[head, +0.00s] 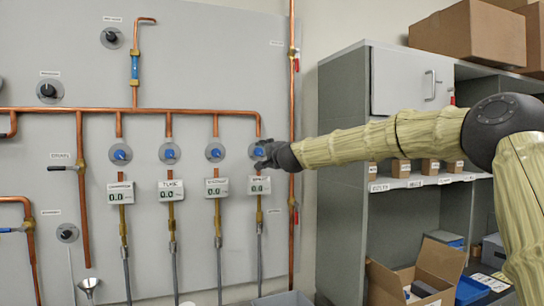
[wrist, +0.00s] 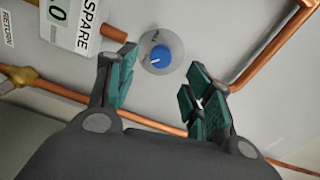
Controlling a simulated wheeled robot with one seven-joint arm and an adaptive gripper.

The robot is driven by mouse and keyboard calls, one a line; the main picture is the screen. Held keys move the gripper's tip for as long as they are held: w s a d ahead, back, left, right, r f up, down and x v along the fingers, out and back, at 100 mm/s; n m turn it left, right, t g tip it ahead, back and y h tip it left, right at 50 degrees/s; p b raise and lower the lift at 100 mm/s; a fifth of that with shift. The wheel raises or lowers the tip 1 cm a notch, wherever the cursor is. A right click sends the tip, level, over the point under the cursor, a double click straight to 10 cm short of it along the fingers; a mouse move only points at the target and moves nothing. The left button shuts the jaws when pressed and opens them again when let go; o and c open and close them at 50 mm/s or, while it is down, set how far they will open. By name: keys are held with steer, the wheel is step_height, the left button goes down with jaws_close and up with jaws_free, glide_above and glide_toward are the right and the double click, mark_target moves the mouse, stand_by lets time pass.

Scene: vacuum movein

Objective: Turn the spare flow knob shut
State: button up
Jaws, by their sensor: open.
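The spare flow knob is a small blue knob on a round grey dial plate, seen in the wrist view (wrist: 160,54) with a white pointer line on it. In the head view the spare knob (head: 256,152) is the rightmost of the row of blue knobs, partly beside my gripper (head: 264,157). In the wrist view my gripper (wrist: 160,88) is open, its green-padded fingers standing on either side of the knob and apart from it. The SPARE display (wrist: 75,20) shows at upper left; in the head view it (head: 259,186) reads 0.0.
Other blue knobs (head: 214,152) stand left on the panel (head: 220,60). A vertical copper pipe (head: 291,90) runs close to my gripper's right. Copper pipes also cross the wrist view (wrist: 270,50). A grey shelf (head: 340,150) with boxes stands at right.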

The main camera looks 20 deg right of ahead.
steer(key=s, duration=0.6)
steer(key=shift+s, duration=0.35)
steer(key=shift+d+f, duration=0.1)
